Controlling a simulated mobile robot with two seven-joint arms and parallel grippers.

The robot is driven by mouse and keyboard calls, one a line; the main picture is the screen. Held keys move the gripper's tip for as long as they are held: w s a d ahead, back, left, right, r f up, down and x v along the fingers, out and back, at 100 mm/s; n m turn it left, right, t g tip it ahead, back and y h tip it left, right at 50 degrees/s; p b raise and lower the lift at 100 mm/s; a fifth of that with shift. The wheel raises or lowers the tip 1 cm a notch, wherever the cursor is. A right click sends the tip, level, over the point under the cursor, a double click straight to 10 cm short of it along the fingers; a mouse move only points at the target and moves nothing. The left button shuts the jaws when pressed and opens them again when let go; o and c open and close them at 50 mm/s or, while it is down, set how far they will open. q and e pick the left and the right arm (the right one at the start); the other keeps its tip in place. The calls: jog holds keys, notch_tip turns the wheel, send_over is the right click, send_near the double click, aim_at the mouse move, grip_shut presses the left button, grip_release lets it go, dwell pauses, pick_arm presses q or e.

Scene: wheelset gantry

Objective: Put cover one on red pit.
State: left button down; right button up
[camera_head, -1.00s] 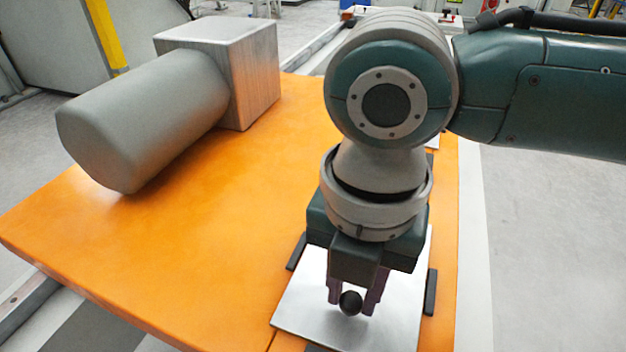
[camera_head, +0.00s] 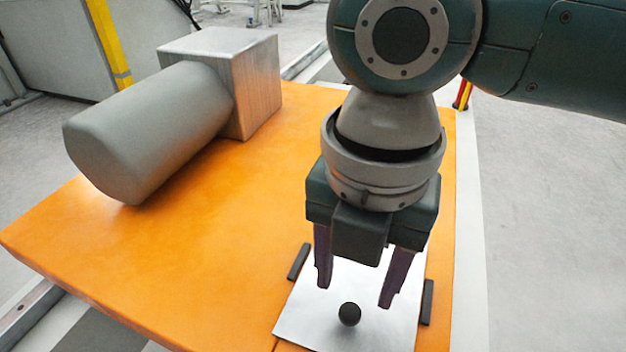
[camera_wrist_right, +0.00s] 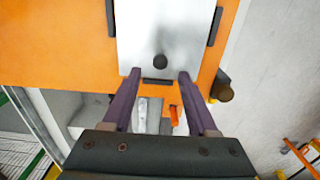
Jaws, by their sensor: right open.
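A silver square cover plate (camera_head: 310,312) with a round black knob (camera_head: 349,314) lies flat on the orange table top, between black strips. In the right wrist view the plate (camera_wrist_right: 165,25) and its knob (camera_wrist_right: 160,62) show ahead of the fingers. My right gripper (camera_head: 356,293) is open and empty, with its two purple fingers apart above the knob, not touching it. No red pit shows; I cannot tell what is under the plate. My left gripper is not in view.
The orange table (camera_head: 210,240) is clear at the middle and left. A grey block (camera_head: 255,85) with a thick grey cylinder (camera_head: 150,125) stands at its back left. Black strips (camera_head: 299,262) flank the plate, and another (camera_head: 427,302) is at its right. Grey floor lies to the right.

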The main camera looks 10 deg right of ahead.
notch_tip(320, 180, up, 7)
jog(key=p, duration=0.2)
jog(key=s+a+f+m+t+y, duration=0.2)
jog(key=s+a+m+y, duration=0.3)
jog(key=m, duration=0.7)
jog(key=s+d+f+m+h, duration=0.1)
jog(key=s+d+m+h, duration=0.1)
jog(key=d+m, duration=0.5)
jog(key=s+d+f+m+t+h, duration=0.1)
jog(key=s+d+f+m+h, duration=0.1)
jog(key=s+d+m, duration=0.3)
jog(key=d+m, duration=0.2)
jog(key=m, duration=0.1)
jog(key=shift+d+t+h, duration=0.2)
jog(key=shift+t+h, duration=0.1)
jog(key=shift+h, duration=0.1)
jog(key=shift+s, duration=0.1)
notch_tip(320, 180, up, 64)
jog(key=p, duration=6.3)
jog(key=shift+p, duration=0.3)
jog(key=shift+f, duration=0.1)
